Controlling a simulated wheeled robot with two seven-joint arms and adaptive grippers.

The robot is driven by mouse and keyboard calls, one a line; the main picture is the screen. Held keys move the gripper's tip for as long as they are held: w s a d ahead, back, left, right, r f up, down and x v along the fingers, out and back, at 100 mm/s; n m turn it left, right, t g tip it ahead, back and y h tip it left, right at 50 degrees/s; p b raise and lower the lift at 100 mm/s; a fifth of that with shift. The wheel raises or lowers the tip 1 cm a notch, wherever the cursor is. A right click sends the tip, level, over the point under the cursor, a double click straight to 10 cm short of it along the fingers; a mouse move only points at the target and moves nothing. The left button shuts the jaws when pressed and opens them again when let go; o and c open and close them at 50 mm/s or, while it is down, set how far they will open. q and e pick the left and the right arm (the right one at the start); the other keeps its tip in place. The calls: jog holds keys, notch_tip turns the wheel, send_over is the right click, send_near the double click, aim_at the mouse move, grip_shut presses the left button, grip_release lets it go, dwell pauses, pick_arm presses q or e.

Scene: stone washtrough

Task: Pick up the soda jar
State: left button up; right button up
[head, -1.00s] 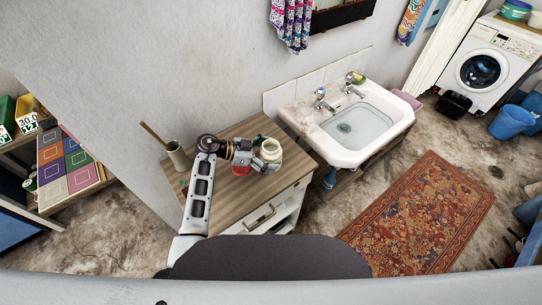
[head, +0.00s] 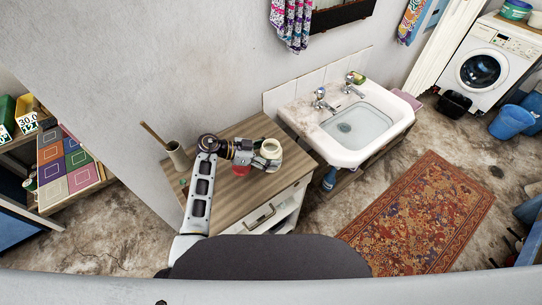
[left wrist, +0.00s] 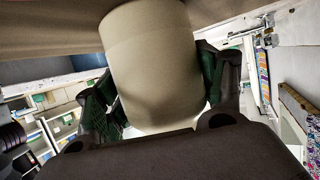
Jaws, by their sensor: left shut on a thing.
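The soda jar (head: 271,150) is a cream-coloured, wide-mouthed jar above the wooden top of the small cabinet (head: 232,207). My left gripper (head: 262,155) comes at it from the left and is shut on it. In the left wrist view the pale jar (left wrist: 155,65) fills the middle, with the dark fingers of my left gripper (left wrist: 160,100) on both sides of it. I cannot tell from the head view how far the jar is above the cabinet top. My right gripper is not in view.
A red item (head: 241,170) is on the cabinet top beside my gripper. A crock with a wooden handle (head: 178,155) stands at the back left. The white sink (head: 368,150) is just right of the cabinet. A patterned rug (head: 420,215) lies on the floor.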

aim_at(271, 145)
pick_arm(q)
jog(key=shift+c, duration=0.4)
jog(key=shift+r, duration=0.1)
jog(key=shift+r, duration=0.4)
notch_tip(271, 145, up, 9)
jog(key=shift+r, duration=0.1)
jog(key=shift+w+d, duration=0.1)
dwell(0.6)
